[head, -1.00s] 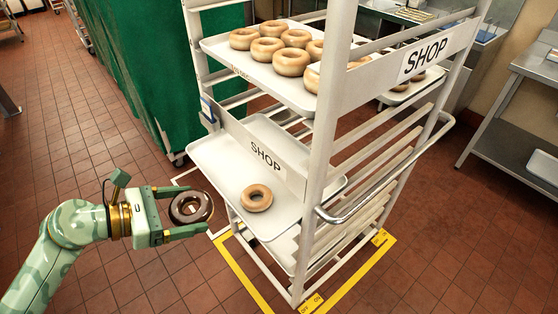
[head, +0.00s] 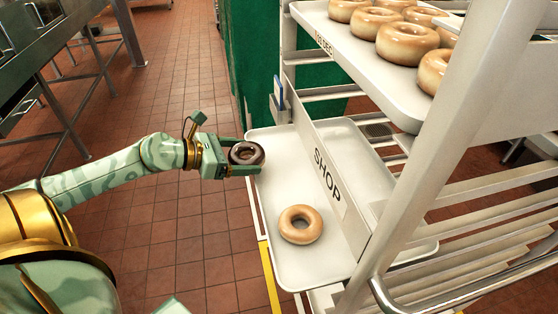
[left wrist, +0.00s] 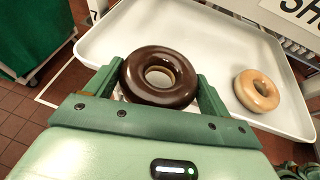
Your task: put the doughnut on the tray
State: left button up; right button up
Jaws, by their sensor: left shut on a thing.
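A chocolate-glazed doughnut (head: 246,153) is held in my left gripper (head: 245,157), which is shut on it. In the left wrist view the doughnut (left wrist: 159,77) sits between the two green fingers, over the near edge of the white tray (left wrist: 130,38). In the head view it is at the left edge of the lower tray (head: 280,262), seemingly above it; the exact height I cannot tell. A plain glazed doughnut (head: 300,224) lies on that tray, apart from the gripper. It also shows in the left wrist view (left wrist: 256,91). My right gripper is not seen.
The tray sits in a white rack (head: 440,165) with a SHOP board (head: 326,172) across it. An upper tray (head: 350,52) holds several glazed doughnuts above. Rack posts and rails stand on the right. The lower tray's far left part is bare.

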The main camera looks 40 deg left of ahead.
pick_arm(q)
jog(key=b, duration=0.1)
send_over(273, 164)
jog(key=shift+s+a, duration=0.1)
jog(key=shift+s, duration=0.05)
jog(key=shift+w+f, duration=0.1)
jog(key=shift+w, duration=0.1)
notch_tip(273, 164, down, 4)
jog(key=shift+r+b, duration=0.2)
jog(key=shift+b, duration=1.05)
jog(key=shift+r, duration=0.1)
jog(key=shift+s, duration=0.1)
jog(key=o, duration=0.9)
